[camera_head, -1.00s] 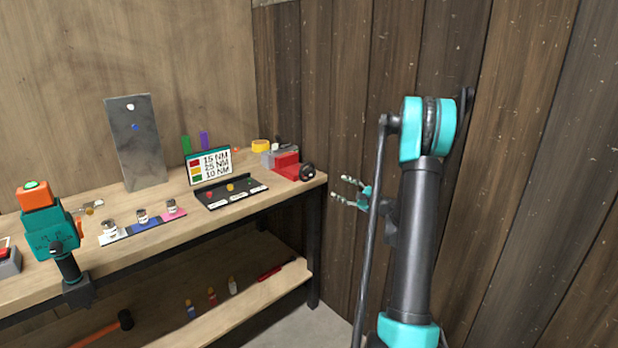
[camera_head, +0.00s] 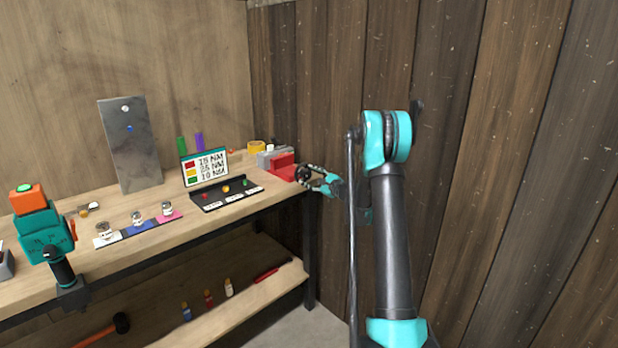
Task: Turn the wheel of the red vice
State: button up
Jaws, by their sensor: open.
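The red vice (camera_head: 283,166) sits at the right end of the wooden workbench. Its dark wheel (camera_head: 303,173) faces right, near the bench edge. My gripper (camera_head: 308,174) is open, and its fingertips are at the wheel, partly covering it. I cannot tell from this view whether the fingers touch the wheel or stand around it.
The workbench (camera_head: 140,256) holds a torque sign (camera_head: 205,168), a dark tray (camera_head: 227,194), a yellow roll (camera_head: 256,147) and a teal tool (camera_head: 45,235). A lower shelf (camera_head: 222,318) holds small bottles. The plank wall (camera_head: 470,200) stands close behind my arm.

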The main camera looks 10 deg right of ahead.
jog(key=shift+w+a, duration=0.1)
jog(key=shift+w, duration=0.05)
jog(key=c, duration=1.2)
jog(key=shift+o, duration=0.2)
jog(key=shift+n, duration=0.3)
jog(key=n, duration=0.6)
jog(key=shift+n, duration=0.3)
jog(key=n, duration=0.6)
jog(key=shift+f, duration=0.15)
jog(key=shift+n, duration=0.3)
